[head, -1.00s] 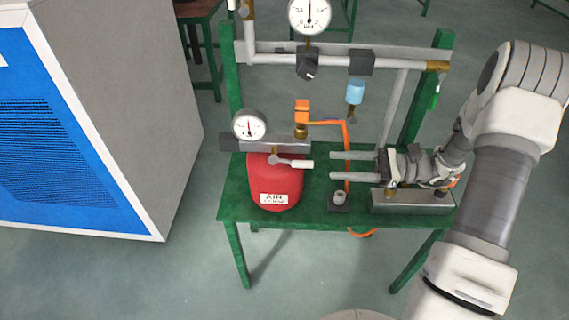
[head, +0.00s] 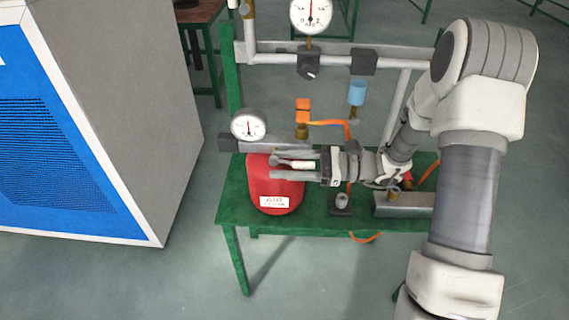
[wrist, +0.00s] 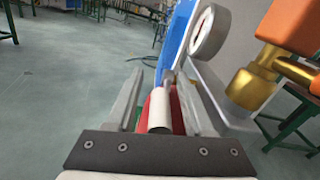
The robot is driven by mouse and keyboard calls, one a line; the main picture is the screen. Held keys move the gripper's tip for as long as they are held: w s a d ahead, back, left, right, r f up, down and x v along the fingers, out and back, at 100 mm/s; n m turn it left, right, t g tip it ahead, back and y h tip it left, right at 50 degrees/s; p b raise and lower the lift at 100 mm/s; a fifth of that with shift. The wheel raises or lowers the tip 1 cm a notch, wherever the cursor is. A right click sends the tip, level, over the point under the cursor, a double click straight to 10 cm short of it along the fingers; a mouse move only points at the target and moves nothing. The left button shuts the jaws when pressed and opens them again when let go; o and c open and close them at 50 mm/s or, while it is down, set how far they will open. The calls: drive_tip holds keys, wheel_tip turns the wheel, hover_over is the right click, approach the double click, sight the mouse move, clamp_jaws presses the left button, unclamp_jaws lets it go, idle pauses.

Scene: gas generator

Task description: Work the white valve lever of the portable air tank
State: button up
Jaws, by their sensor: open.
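The red portable air tank (head: 275,187) stands on the green table, with a grey manifold on its top. Its white valve lever (head: 302,165) points right in the head view. My gripper (head: 294,164) is open, with one finger on each side of the lever. In the wrist view the white lever (wrist: 160,112) lies between the two open fingers (wrist: 160,105), with some room at each side. The red tank (wrist: 176,108) shows behind it. I cannot tell whether a finger touches the lever.
A round gauge (head: 248,125) sits on the tank's manifold; it looms close in the wrist view (wrist: 209,33). An orange-handled brass valve (wrist: 262,75) is near on the right. A blue-grey cabinet (head: 110,120) stands left. Pipes (head: 330,61) run behind.

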drive_tip(key=c, duration=0.8)
clamp_jaws()
drive_tip(key=shift+s+f, duration=0.1)
idle(0.4)
